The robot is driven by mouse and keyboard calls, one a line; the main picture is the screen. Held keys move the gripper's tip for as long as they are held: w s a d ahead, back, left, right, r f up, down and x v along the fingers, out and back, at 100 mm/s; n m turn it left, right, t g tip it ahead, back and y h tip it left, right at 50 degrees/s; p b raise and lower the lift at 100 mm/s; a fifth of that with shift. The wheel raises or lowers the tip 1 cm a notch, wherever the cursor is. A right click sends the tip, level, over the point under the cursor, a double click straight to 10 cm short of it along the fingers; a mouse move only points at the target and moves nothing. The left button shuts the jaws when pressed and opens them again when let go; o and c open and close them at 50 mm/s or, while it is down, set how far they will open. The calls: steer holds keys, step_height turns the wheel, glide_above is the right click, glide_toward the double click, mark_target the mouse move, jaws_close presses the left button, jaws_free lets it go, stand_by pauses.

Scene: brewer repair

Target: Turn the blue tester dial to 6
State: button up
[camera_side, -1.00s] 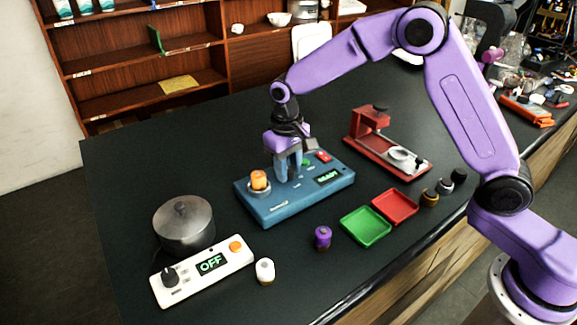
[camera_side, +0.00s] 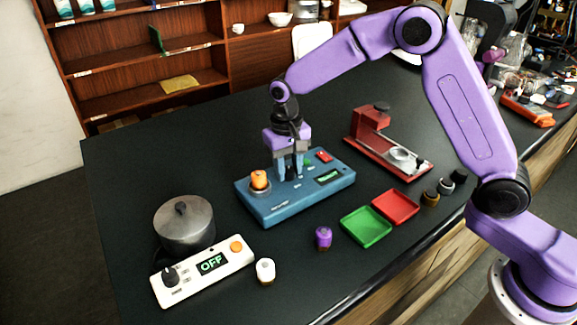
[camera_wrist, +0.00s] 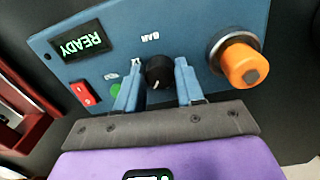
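The blue tester (camera_side: 270,210) sits on the dark table, with a READY display (camera_wrist: 84,45) that also shows, too small to read, in the side view (camera_side: 329,176). Its black dial (camera_wrist: 159,71) has a white mark that points toward my gripper's palm in the wrist view. My gripper (camera_wrist: 159,78) is down over the tester with one finger on each side of the dial, very close to it. I cannot tell whether the fingers press on it. In the side view my gripper (camera_side: 288,177) hides the dial.
An orange knob (camera_wrist: 242,65) stands close to one finger, with a red switch (camera_wrist: 84,93) and green button on the other side. A red stand (camera_side: 369,135), green tray (camera_side: 365,228), red tray (camera_side: 396,207), pot (camera_side: 184,226) and white OFF panel (camera_side: 200,275) surround the tester.

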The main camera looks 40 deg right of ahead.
mark_target(286, 171)
steer(key=shift+o, duration=1.4)
steer(key=shift+r, duration=0.15)
step_height(286, 171, up, 17)
steer(key=shift+a, duration=0.35)
steer(key=s+d+f+n, duration=0.3)
steer(key=s+d+n, duration=0.1)
steer(key=s, duration=0.7)
steer(key=s+d+f+n, duration=0.3)
steer(key=s+d+n, duration=0.1)
steer(key=s, duration=0.8)
steer(key=s+d+f+n+y, duration=0.1)
steer(key=s+d+f+n, duration=0.2)
steer(key=s, duration=0.9)
steer(key=d+n, duration=0.1)
steer(key=n, duration=0.1)
steer(key=shift+f+n, duration=0.4)
